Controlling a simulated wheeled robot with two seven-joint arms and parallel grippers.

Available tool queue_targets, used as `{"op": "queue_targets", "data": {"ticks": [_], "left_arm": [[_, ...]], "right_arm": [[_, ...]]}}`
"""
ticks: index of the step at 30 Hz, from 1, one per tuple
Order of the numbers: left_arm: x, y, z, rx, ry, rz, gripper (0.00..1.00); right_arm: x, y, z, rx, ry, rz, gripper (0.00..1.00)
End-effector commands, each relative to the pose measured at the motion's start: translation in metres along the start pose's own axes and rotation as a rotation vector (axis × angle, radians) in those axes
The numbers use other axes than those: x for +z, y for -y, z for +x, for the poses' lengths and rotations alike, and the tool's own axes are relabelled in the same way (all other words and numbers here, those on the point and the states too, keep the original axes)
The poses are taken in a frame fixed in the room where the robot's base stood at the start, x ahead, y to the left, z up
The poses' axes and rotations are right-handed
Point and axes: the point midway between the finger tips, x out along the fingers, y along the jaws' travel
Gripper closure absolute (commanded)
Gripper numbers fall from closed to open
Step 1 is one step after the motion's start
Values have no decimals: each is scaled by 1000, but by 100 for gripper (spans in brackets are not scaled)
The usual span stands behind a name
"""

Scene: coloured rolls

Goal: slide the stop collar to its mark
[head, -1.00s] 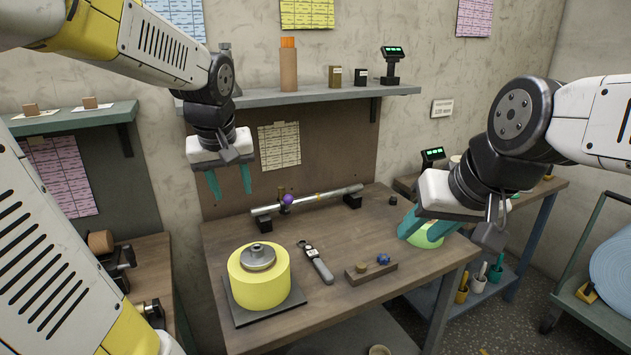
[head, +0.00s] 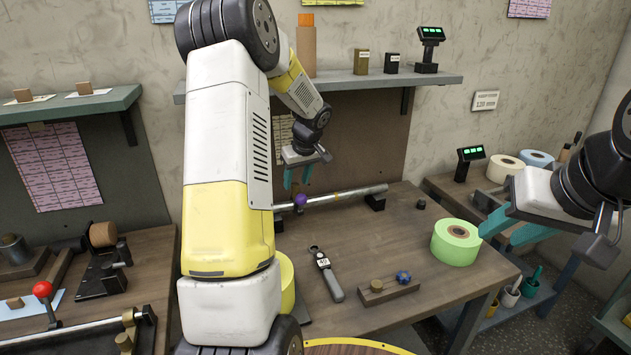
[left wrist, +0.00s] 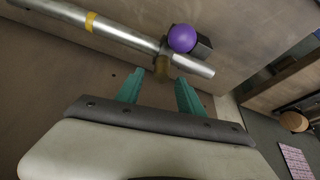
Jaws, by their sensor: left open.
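A metal rod (head: 350,193) lies on supports at the back of the bench. Near its left part, in the head view, is the stop collar with a purple ball knob (head: 300,199). The left wrist view shows the purple knob (left wrist: 182,38), the collar (left wrist: 164,47) with a brownish stub below it, and a yellow band (left wrist: 90,21) further left on the rod, apart from the collar. My left gripper (head: 297,178) is open just above the knob. In the wrist view its fingers (left wrist: 158,80) point at the stub, empty. My right gripper (head: 496,240) is open beside the green roll.
A green roll (head: 452,243) stands at the bench's right. A handheld gauge (head: 326,273) and a wooden block with a blue knob (head: 403,277) lie mid-bench. My left arm mostly hides a yellow roll (head: 287,280). A shelf (head: 350,84) runs above the rod.

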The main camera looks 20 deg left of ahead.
Motion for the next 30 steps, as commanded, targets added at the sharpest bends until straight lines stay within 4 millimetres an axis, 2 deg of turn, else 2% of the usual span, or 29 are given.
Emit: {"op": "queue_targets", "data": {"ticks": [1,6,16,23,30], "left_arm": [[0,0,8,-1,2,0,55],[0,0,25,0,1,-1,55],[0,0,28,2,-1,0,55],[0,0,28,1,-1,0,100],[0,0,28,1,0,0,100]], "right_arm": [[0,0,0,0,0,0,64],[0,0,0,0,0,0,64],[0,0,0,0,0,0,64],[0,0,0,0,0,0,64],[0,0,0,0,0,0,64]]}}
